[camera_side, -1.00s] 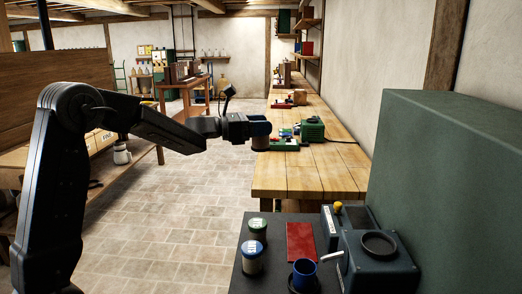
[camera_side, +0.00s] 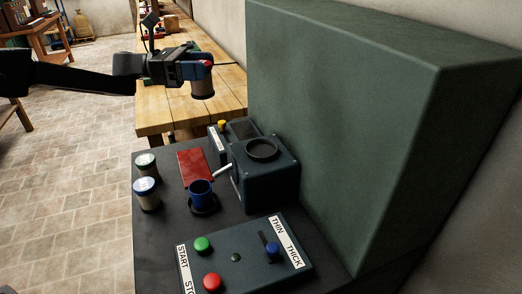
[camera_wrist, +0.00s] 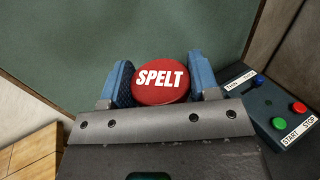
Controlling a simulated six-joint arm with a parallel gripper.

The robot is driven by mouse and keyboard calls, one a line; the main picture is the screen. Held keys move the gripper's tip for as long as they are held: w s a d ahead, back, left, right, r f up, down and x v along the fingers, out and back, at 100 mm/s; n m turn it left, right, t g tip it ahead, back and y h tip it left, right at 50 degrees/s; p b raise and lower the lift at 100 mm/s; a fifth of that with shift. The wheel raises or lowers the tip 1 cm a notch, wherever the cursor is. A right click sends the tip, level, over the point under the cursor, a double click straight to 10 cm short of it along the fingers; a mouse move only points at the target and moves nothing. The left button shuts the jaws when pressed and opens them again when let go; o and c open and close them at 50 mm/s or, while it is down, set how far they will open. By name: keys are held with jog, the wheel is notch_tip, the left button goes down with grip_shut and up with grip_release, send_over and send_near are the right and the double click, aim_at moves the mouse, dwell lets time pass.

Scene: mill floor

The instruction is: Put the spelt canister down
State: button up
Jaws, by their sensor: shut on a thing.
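My gripper (camera_side: 204,66) is shut on the spelt canister (camera_side: 203,88), and its blue fingers lie on both sides of it. In the wrist view, the red lid (camera_wrist: 161,80) reading SPELT faces the camera between the fingers. The canister is upright in the side view, held in the air by the near end of the wooden bench, beyond the dark table. A red rectangular patch (camera_side: 196,168) lies bare on that table. A green-lidded canister (camera_side: 146,164) and a blue-lidded canister (camera_side: 147,195) stand to its left.
On the dark table (camera_side: 165,240) are a blue cup (camera_side: 200,194), a dark mill (camera_side: 266,170) with a lever, and a panel (camera_side: 238,262) with buttons. A large green block (camera_side: 340,110) rises at the right. The wooden bench (camera_side: 160,118) lies behind.

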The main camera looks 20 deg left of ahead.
jog(key=shift+m+g, duration=0.5)
jog(key=shift+g, duration=0.3)
jog(key=shift+w+d+f, duration=0.1)
jog(key=shift+d+f, duration=1.85)
jog(key=shift+d, duration=0.45)
jog(key=shift+w+d+f, duration=0.1)
jog(key=shift+d+f, duration=1.85)
jog(key=shift+d, duration=0.4)
jog(key=shift+w+d+f, duration=0.1)
jog(key=shift+d+f, duration=1.85)
jog(key=shift+d, duration=0.45)
jog(key=shift+f, duration=0.1)
jog(key=o, duration=1.1)
jog(key=shift+f, duration=0.1)
